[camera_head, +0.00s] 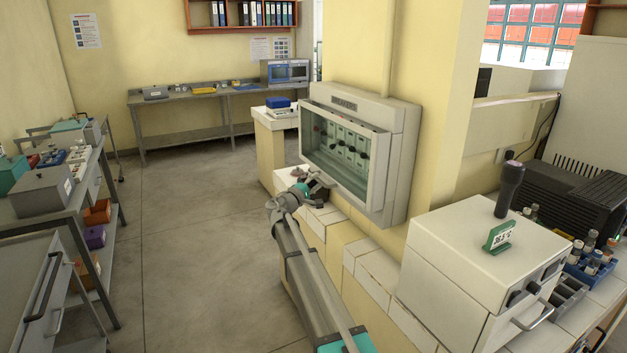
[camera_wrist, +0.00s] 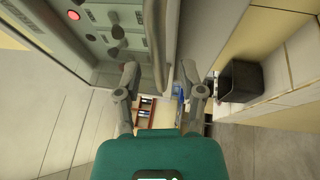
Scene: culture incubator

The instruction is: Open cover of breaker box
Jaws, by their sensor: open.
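The breaker box (camera_head: 355,150) is a pale grey case on the yellow wall column. Its cover (camera_head: 345,155) has a clear pane and looks closed, with dark switches behind it. My arm reaches up to just below the box's lower left corner, where the fingers are too small to make out clearly. In the wrist view, my gripper (camera_wrist: 159,68) is open, and its two fingers stand on either side of the cover's pale edge (camera_wrist: 158,35). I cannot tell whether they touch it. A red round light (camera_wrist: 73,15) and dark knobs show beside this edge.
A dark open bin (camera_wrist: 240,80) stands on the tiled ledge right of my gripper in the wrist view. A white incubator (camera_head: 480,255) stands right of the box. A cart (camera_head: 60,215) with trays stands left, with clear floor between.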

